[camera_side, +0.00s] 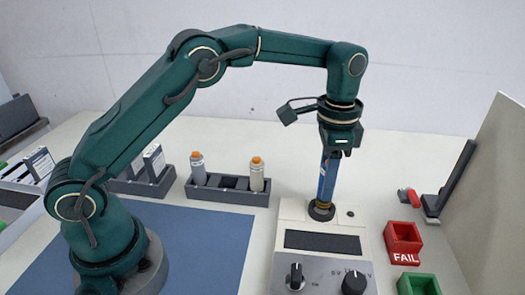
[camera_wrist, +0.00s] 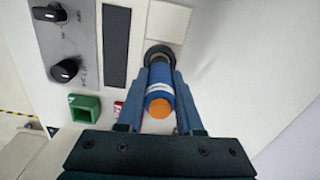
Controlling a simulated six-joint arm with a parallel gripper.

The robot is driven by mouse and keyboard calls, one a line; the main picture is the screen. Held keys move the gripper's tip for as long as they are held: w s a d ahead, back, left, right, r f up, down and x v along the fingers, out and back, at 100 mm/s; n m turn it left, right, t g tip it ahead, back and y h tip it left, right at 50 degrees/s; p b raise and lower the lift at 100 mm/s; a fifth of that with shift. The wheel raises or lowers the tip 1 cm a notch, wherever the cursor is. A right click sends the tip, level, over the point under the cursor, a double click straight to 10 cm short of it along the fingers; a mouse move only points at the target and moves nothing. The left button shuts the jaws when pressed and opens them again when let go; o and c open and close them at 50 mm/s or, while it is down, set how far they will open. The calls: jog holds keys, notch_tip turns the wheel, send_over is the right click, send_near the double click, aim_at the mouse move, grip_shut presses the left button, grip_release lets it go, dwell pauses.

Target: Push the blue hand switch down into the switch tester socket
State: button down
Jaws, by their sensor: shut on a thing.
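The blue hand switch (camera_side: 327,182) stands upright in the side view, its lower end at the dark round socket (camera_side: 321,211) on top of the switch tester (camera_side: 292,214). My gripper (camera_side: 336,160) is above the tester, shut on the upper part of the switch. In the wrist view the blue switch (camera_wrist: 159,88) with its orange end (camera_wrist: 159,108) lies between my two fingers (camera_wrist: 160,100). Its far end meets the dark socket ring (camera_wrist: 158,52). How deep the switch sits in the socket cannot be told.
A dark stand (camera_side: 450,185) and a pale panel (camera_side: 497,190) bound the right side.

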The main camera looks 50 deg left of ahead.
jog(key=shift+f, duration=1.7)
jog(key=shift+c, duration=2.4)
grip_release()
jog(key=shift+r, duration=2.55)
